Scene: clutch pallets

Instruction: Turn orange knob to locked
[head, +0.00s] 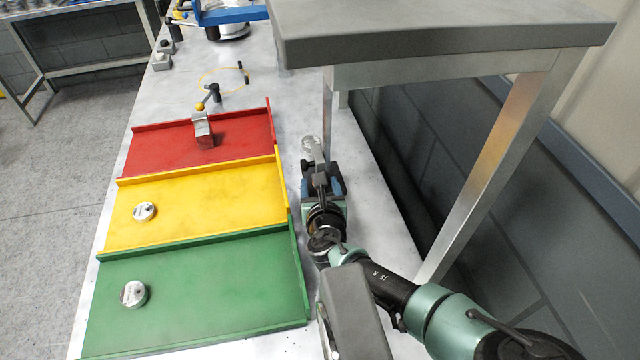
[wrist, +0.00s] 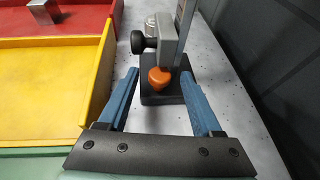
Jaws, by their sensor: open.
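The orange knob (wrist: 159,80) faces the wrist camera, on the front of a grey metal device (wrist: 163,45) with a dark base and a black side knob. In the wrist view it appears between the two blue fingers of my gripper (wrist: 160,74). The fingers are open and apart from it; I cannot tell whether their tips reach its depth. In the head view my gripper (head: 322,186) points away from the camera at the device (head: 313,148), right of the trays. The orange knob is hidden there, and no locked mark is readable.
Red (head: 235,155), yellow (head: 255,205) and green (head: 270,285) trays lie left of my arm. A metal block (head: 202,131) is in the red one; round pale parts are in the others. A grey raised top (head: 440,35) with metal legs overhangs the right.

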